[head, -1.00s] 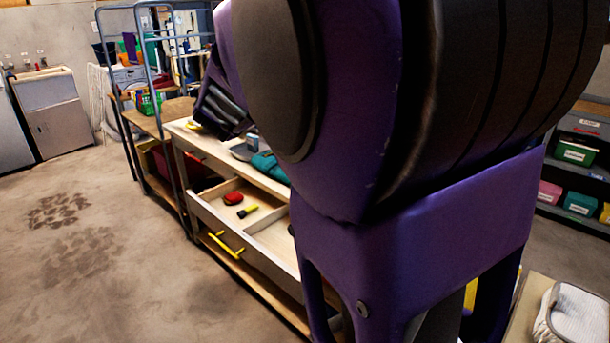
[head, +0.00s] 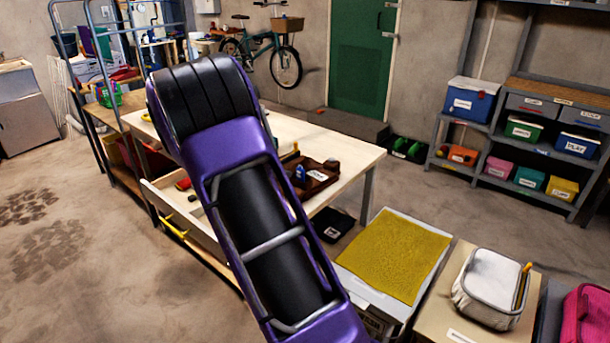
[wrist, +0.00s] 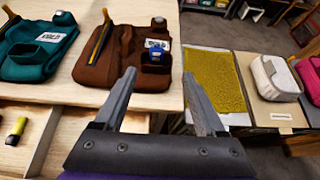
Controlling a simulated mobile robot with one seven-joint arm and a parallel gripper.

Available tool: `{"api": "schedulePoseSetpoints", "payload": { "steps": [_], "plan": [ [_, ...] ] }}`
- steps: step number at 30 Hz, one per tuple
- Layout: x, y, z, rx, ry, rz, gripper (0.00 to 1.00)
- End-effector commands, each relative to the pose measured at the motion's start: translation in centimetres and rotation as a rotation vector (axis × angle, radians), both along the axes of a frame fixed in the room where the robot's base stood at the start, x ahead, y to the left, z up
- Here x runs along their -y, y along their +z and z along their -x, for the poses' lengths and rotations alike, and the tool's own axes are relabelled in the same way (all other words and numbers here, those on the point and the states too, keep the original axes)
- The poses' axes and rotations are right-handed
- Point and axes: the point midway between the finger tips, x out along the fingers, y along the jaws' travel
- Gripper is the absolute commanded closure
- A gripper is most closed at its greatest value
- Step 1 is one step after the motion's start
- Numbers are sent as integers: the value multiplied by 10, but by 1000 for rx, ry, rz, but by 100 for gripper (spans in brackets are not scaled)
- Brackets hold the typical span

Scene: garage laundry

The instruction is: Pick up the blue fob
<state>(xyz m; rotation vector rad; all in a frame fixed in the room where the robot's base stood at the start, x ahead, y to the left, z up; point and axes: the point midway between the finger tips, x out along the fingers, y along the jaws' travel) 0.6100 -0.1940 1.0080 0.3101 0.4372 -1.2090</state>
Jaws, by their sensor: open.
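A small blue item (wrist: 157,45), which looks like the blue fob, sits in or at a pocket of the brown organizer (wrist: 112,75) on the workbench. It also shows in the head view (head: 300,173) just right of my arm. The pocket hides its lower part. The exact gap to the blue item cannot be told. My arm hides the gripper in the head view.
A teal organizer (wrist: 40,55) lies left of the brown one. An open drawer (wrist: 22,115) below holds a yellow-and-black item (wrist: 16,130). A yellow mat (head: 395,253) and a white pouch (head: 490,285) are to the right. The bench's right end (head: 350,165) is bare.

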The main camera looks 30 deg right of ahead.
Motion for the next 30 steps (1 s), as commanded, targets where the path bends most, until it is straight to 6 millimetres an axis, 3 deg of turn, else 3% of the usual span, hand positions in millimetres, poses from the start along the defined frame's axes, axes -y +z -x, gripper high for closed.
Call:
{"api": "schedulePoseSetpoints", "payload": {
  "steps": [12,22,30],
  "plan": [
    [74,-42,-25,1,-2,2,28],
    [97,-55,-35,1,0,3,28],
    [129,-71,-50,2,0,1,28]
  ]
}}
